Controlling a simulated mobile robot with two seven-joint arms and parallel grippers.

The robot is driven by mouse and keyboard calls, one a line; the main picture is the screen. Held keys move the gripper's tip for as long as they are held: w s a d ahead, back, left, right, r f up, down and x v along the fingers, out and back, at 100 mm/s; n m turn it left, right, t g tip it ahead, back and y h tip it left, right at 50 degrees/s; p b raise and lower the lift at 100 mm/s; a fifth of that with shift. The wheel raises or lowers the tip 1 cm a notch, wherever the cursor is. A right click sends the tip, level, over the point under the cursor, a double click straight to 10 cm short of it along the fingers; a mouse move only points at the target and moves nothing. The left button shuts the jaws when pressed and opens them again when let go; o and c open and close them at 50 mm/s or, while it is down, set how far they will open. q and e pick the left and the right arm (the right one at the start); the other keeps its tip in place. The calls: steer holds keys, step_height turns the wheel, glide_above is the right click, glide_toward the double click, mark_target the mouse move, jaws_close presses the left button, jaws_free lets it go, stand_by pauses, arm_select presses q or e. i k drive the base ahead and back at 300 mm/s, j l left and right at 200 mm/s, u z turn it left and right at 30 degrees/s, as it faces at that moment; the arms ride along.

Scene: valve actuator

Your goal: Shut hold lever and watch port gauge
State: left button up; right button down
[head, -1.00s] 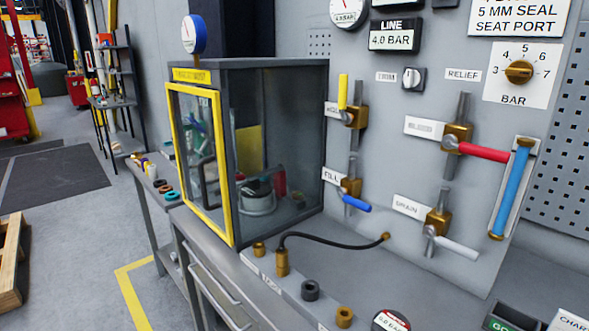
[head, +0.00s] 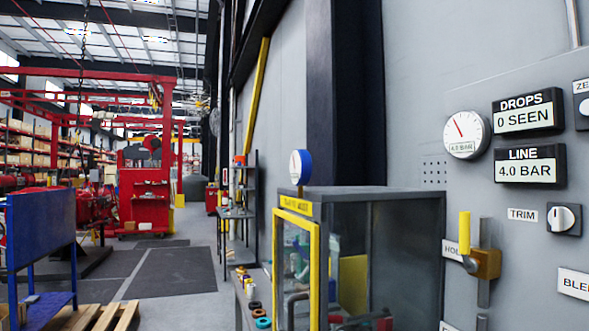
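The hold lever is the yellow handle (head: 464,232) on a brass valve (head: 484,263) on the grey panel, right of the glass cabinet. It points straight up, in line with the vertical pipe, beside a partly hidden "HOLD" label (head: 452,249). A round gauge (head: 466,134) on the panel reads 4.0 bar. A blue-rimmed gauge (head: 301,167) stands on top of the cabinet and is seen nearly edge-on. I cannot tell which one is the port gauge. Neither of my grippers shows in the head view.
The cabinet (head: 395,260) has a yellow-framed door (head: 317,270). Displays read "DROPS 0 SEEN" (head: 527,112) and "LINE 4.0 BAR" (head: 530,167). A trim knob (head: 563,217) sits to the right. Open floor (head: 180,272), a pallet (head: 90,318) and red equipment lie left.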

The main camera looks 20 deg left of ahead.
mark_target(470, 266)
steer(key=i+j+z, duration=0.1)
steer(key=j, duration=0.45)
steer(key=i+j+z, duration=0.15)
steer(key=j, duration=0.4)
steer(key=j+z, duration=0.1)
steer(key=j, duration=0.45)
steer(key=i, duration=0.05)
